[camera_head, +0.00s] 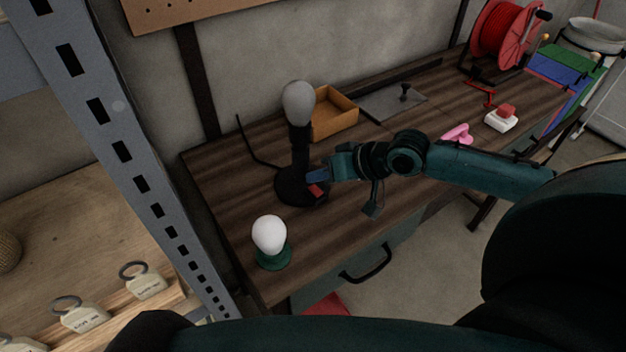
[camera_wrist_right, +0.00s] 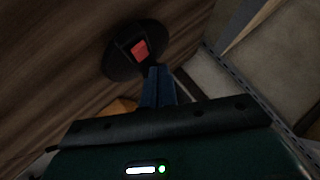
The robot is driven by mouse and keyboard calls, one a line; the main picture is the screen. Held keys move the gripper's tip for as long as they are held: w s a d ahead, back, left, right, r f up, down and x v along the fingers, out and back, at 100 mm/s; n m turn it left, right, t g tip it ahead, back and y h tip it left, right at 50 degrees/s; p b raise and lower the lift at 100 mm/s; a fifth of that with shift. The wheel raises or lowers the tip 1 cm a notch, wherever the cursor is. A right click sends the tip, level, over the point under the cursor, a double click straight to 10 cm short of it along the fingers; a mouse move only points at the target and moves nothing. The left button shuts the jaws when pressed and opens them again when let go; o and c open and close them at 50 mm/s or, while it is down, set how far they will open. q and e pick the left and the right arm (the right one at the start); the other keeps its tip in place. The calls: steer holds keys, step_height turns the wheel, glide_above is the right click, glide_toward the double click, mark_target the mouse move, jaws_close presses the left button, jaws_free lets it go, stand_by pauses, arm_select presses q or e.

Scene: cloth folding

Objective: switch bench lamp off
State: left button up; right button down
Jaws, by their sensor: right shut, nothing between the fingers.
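The bench lamp (camera_head: 299,130) stands upright on the workbench, with a black round base, a black stem and a grey bulb that shows no clear glow. A red switch (camera_head: 316,190) sits on its base; the wrist view shows the red switch (camera_wrist_right: 140,48) on the dark base (camera_wrist_right: 117,62). My right gripper (camera_head: 318,175) is shut and empty, its blue fingers pointing at the lamp just beside the switch. In the wrist view the fingertips (camera_wrist_right: 157,72) are close to the switch; I cannot tell whether they touch. My left gripper is not in view.
A white bulb on a green base (camera_head: 273,258) stands near the bench's front left. An orange-brown tray (camera_head: 335,121) lies behind the lamp. A pink object (camera_head: 458,133), a white box with a red top (camera_head: 501,120) and a red reel (camera_head: 500,35) are further right. A metal shelf post (camera_head: 125,150) stands left.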

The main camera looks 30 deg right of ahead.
mark_target(321, 191)
steer(key=r+p, duration=0.4)
steer(key=p, duration=0.1)
steer(key=shift+s+r, duration=0.3)
steer(key=shift+r, duration=0.15)
steer(key=shift+w, duration=0.1)
stand_by(0.4)
